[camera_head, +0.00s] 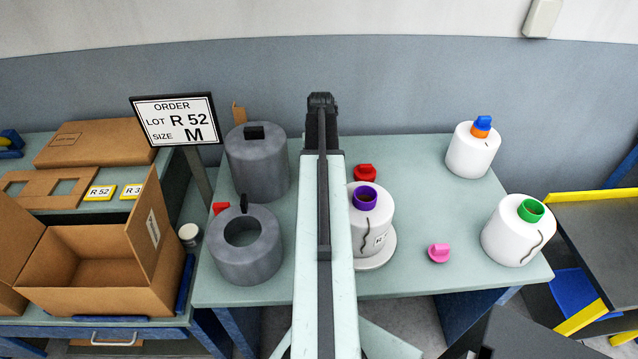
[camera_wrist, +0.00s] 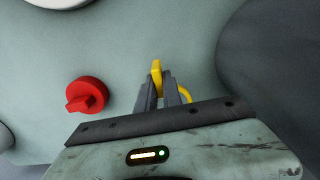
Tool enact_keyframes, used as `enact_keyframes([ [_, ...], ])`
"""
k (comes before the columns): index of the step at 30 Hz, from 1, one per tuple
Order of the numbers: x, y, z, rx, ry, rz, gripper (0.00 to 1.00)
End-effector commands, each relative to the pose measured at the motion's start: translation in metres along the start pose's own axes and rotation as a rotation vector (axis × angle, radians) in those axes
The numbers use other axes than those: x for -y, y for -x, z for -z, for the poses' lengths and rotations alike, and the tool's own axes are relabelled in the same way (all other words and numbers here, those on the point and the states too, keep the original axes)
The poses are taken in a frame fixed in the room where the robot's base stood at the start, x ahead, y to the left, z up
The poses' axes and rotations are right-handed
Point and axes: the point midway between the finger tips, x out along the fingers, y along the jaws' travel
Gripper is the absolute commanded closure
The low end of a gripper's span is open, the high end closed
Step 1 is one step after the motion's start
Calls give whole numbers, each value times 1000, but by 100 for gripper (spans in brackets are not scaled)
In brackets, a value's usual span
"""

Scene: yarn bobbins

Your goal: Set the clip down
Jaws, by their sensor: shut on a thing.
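The yellow clip (camera_wrist: 156,68) shows in the wrist view between the fingertips of my gripper (camera_wrist: 161,92), which is shut on it. A curved yellow part of it (camera_wrist: 184,93) sticks out to the right of the fingers. The pale green table lies below, and I cannot tell whether the clip touches it. In the head view my gripper (camera_head: 322,102) is at the table's far edge, and the arm hides the clip. A red clip-like piece (camera_wrist: 87,95) lies on the table left of my gripper in the wrist view; a red piece (camera_head: 365,173) shows right of my arm in the head view.
Grey cylinders (camera_head: 257,165) (camera_head: 245,250) stand left of my arm. White bobbins (camera_head: 372,220) (camera_head: 468,155) (camera_head: 510,240) stand to the right. A pink piece (camera_head: 438,254) lies near the front. The table (camera_head: 425,180) is clear between the bobbins. An order sign (camera_head: 175,120) and open carton (camera_head: 100,290) are left.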

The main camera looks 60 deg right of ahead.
Motion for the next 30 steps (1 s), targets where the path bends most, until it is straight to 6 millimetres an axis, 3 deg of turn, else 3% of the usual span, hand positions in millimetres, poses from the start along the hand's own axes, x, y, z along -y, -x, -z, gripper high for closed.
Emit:
enact_keyframes([
  [2,0,-1,0,0,0,0,100],
  [9,0,-39,0,0,1,0,100],
  [20,1,-39,0,0,1,0,100],
  [23,1,-38,0,0,2,0,70],
  [30,1,-38,0,0,2,0,68],
])
